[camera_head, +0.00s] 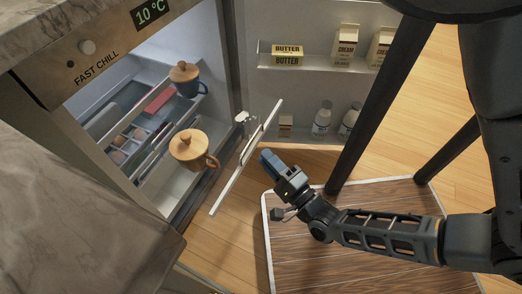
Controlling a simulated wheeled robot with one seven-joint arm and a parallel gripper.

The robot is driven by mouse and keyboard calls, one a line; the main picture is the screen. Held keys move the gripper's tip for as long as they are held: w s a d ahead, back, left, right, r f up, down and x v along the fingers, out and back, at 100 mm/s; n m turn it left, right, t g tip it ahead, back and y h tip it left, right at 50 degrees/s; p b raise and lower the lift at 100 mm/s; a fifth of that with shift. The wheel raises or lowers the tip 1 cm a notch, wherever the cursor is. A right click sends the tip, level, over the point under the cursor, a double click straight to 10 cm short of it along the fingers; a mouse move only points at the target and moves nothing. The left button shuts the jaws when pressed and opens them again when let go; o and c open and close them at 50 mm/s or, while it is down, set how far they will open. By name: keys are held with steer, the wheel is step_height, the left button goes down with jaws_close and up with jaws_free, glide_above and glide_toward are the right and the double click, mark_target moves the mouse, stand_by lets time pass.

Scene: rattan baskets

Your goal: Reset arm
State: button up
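My arm reaches in from the right side of the head view. My gripper (270,160) is over the floor in front of the open fridge, close to the right side of a thin pale panel (232,183). I cannot tell whether they touch. The gripper's dark blue-grey fingers point up and left, and no object shows in them. The gap between the fingers cannot be made out.
The open fridge (208,40) holds a dark mug (188,88) and an orange mug (184,152), both with wooden lids. Its door shelves (305,62) hold butter (287,55), cream cartons (345,47) and bottles (321,120). Dark legs (375,100) stand behind my arm. A marble counter (70,220) is left.

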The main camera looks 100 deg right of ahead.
steer(key=shift+s+a, duration=0.1)
steer(key=shift+a, duration=0.05)
stand_by(0.5)
steer(key=w+a+r+n+t+y, duration=0.25)
steer(key=a+r+n+y, duration=0.65)
steer(key=n, duration=0.6)
steer(key=w+a+r+n+t+y, duration=0.1)
steer(key=w+a+r+n+y, duration=0.3)
steer(key=a+r+n+y, duration=0.8)
steer(key=d+r+n+h+p, duration=0.2)
steer(key=d+r+h+p, duration=0.1)
steer(key=r+p, duration=1.3)
steer(key=h+p, duration=0.1)
steer(key=p, duration=0.2)
steer(key=shift+r+n+h, duration=0.25)
steer(key=shift+n+h, duration=0.15)
steer(key=shift+s+d+g, duration=0.1)
steer(key=shift+g, duration=0.15)
